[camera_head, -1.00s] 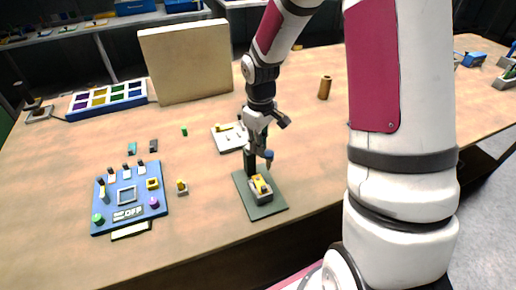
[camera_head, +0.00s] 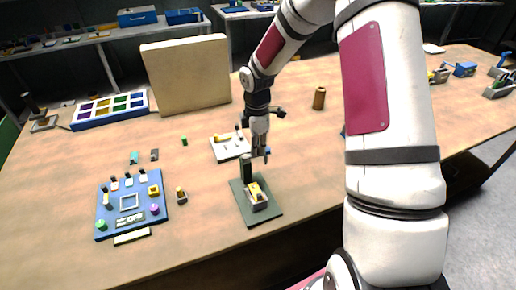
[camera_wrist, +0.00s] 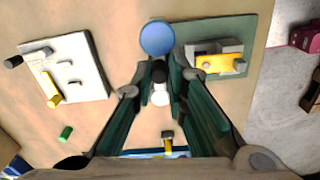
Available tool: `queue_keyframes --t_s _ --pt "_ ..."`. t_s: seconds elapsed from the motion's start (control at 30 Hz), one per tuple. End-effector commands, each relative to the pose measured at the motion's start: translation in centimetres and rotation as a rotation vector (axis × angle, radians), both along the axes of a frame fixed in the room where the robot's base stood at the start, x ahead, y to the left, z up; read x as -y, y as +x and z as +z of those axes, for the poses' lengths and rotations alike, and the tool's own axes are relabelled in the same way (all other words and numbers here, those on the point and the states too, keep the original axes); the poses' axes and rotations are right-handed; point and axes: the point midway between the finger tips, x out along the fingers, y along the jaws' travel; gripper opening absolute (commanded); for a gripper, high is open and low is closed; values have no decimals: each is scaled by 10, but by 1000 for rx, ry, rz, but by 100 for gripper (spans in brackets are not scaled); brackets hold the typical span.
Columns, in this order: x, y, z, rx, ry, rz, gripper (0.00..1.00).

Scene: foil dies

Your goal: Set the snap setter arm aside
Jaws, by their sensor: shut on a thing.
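The snap setter has a dark green base plate (camera_head: 262,214), with a grey block topped in yellow (camera_head: 257,196) and a dark upright post (camera_head: 246,170). In the wrist view the plate (camera_wrist: 255,70) is at upper right. My gripper (camera_head: 259,152) is above the plate near the post top. In the wrist view my gripper (camera_wrist: 158,78) has its fingers converging on the snap setter arm, whose blue round knob (camera_wrist: 157,38) shows just beyond the fingertips. The knob also shows small in the head view (camera_head: 267,152). The rest of the arm is mostly hidden; whether it touches the post cannot be told.
A white tray (camera_head: 222,152) with small parts lies behind the plate. A blue board (camera_head: 112,215) and a small yellow-topped piece (camera_head: 181,196) are to the left. A compartment tray (camera_head: 78,120), large beige panel (camera_head: 190,75) and brown cylinder (camera_head: 319,98) stand farther back.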

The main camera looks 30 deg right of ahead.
Motion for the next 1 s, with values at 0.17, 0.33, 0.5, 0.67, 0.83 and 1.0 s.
queue_keyframes --t_s 0.17,0.33,0.5,0.67,0.83,1.0 --pt "-2 -1 -1 -12 2 89 0" --pt "-1 0 -1 -14 2 136 0" --pt "0 2 -1 -11 0 154 0" --pt "1 3 -1 -9 0 157 0" --pt "2 4 -1 -7 -2 156 0" --pt "2 4 -1 -5 -2 155 33"
